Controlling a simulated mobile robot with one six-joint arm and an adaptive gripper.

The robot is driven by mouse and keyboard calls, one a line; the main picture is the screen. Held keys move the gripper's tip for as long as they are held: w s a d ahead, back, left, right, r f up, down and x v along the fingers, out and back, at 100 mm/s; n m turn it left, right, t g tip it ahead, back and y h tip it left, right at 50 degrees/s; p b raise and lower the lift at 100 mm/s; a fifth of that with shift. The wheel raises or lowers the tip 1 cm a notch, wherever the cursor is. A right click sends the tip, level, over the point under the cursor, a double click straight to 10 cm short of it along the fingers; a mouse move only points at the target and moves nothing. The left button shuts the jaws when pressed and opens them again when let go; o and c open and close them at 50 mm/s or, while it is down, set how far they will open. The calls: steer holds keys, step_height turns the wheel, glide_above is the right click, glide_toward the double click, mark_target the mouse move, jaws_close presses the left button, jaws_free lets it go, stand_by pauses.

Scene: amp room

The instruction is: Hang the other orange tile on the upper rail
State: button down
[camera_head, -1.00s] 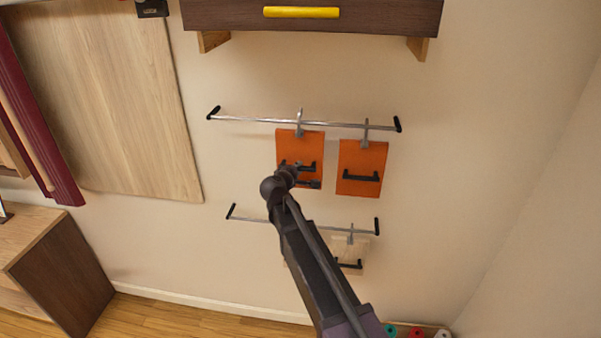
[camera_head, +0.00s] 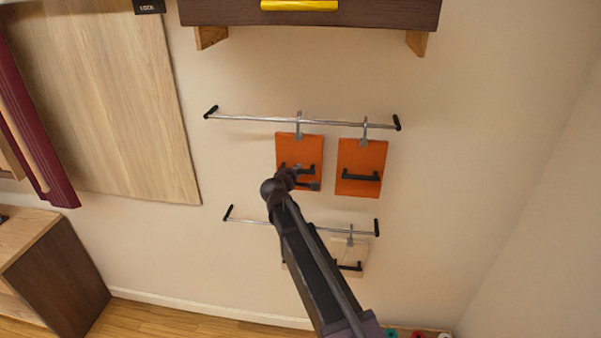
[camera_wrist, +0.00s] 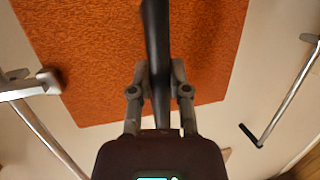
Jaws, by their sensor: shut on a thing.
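The left orange tile (camera_head: 298,147) is upright at the upper rail (camera_head: 245,118), with its grey hook (camera_head: 299,124) crossing the rail. I cannot tell whether the hook rests on it. My gripper (camera_head: 304,178) is shut on this tile's black handle. In the wrist view the orange tile (camera_wrist: 80,50) fills the upper part, and the fingers (camera_wrist: 160,78) close around the dark handle (camera_wrist: 156,35). The right orange tile (camera_head: 361,158) is upright beside it, its hook (camera_head: 364,131) at the same rail, with a gap between the tiles.
The lower rail (camera_head: 245,221) runs below, with a pale tile (camera_head: 358,248) at its right part. My arm hides part of this rail. Bare wall lies to the right.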

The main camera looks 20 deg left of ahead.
stand_by(0.3)
steer(key=c, duration=0.5)
jaws_free()
